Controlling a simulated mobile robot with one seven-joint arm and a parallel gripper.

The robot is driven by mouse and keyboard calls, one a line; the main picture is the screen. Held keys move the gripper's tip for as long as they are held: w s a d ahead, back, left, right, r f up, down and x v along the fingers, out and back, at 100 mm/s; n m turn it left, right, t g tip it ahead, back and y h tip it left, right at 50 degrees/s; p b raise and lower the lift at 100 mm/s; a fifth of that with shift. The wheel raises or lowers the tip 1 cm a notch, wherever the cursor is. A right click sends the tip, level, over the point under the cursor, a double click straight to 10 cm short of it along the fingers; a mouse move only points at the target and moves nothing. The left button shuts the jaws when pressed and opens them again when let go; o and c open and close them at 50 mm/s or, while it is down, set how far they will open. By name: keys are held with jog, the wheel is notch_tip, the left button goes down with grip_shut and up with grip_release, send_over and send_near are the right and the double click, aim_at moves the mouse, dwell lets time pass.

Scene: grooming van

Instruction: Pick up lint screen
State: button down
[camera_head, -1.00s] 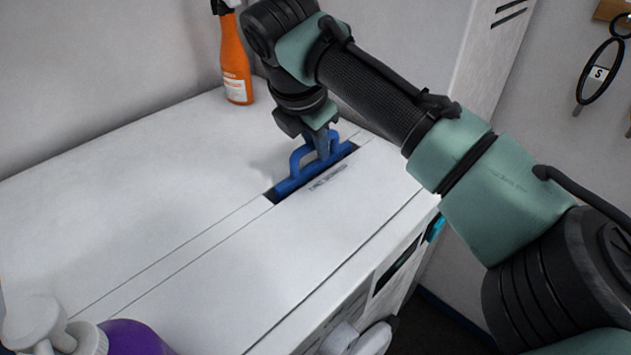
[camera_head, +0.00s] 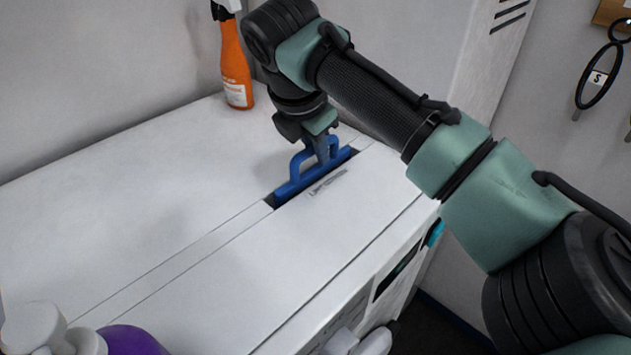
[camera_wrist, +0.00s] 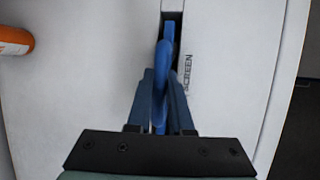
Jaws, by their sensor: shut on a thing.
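The lint screen (camera_head: 298,178) is blue with a loop handle on top. It stands in a dark slot in the top of the white machine (camera_head: 190,190), beside a printed label. How far its lower part reaches into the slot is hidden. My gripper (camera_head: 322,152) points down from above and is shut on the handle. In the wrist view the lint screen (camera_wrist: 168,45) runs upward from between my two fingers (camera_wrist: 160,105), along the slot.
An orange spray bottle (camera_head: 235,65) stands at the back of the machine top, also in the wrist view (camera_wrist: 14,41). A purple bottle with a white pump (camera_head: 130,341) is at the front left. The middle of the top is clear. Round-handled tools (camera_head: 600,75) hang at right.

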jog(key=shift+r, duration=0.1)
notch_tip(320, 180, up, 18)
jog(key=shift+p, duration=0.4)
dwell(0.3)
jog(key=c, duration=1.4)
grip_release()
jog(key=shift+c, duration=0.2)
grip_shut()
